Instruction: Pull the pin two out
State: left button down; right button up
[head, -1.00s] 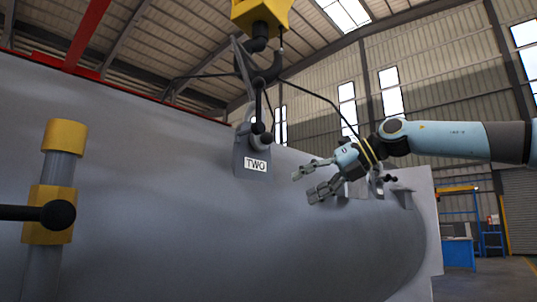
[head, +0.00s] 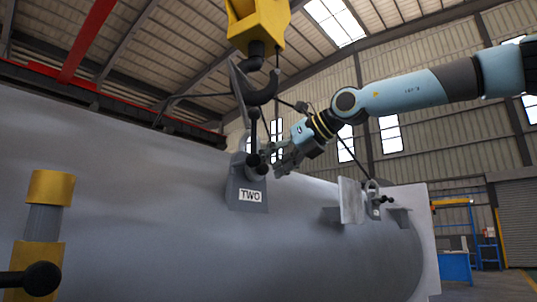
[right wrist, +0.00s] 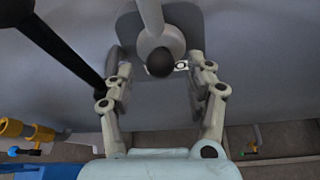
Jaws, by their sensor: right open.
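The lug plate (head: 247,206) labelled TWO stands on the large grey shell in the head view. Pin two is at this lug; its black ball end (head: 262,169) shows there, partly crowded by my gripper. In the right wrist view the pin's light grey shaft (right wrist: 152,18) runs down to its dark ball (right wrist: 161,65). My right gripper (head: 271,160) is open at the lug, from the right. In the right wrist view its fingers (right wrist: 165,75) stand on either side of the ball, apparently not touching it. My left gripper is not in view.
A yellow hoist block (head: 258,25) with a dark hook (head: 262,95) hangs above the lug. A black rod (right wrist: 55,45) lies close to the left finger. A yellow-collared post (head: 46,215) is at the left.

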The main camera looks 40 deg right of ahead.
jog(key=shift+x, duration=0.9)
jog(key=shift+c, duration=0.3)
jog(key=shift+d, duration=0.1)
grip_shut()
jog(key=shift+s+b, duration=0.3)
jog(key=s+b, duration=1)
jog(key=shift+s+d, duration=0.15)
jog(key=shift+d, duration=0.3)
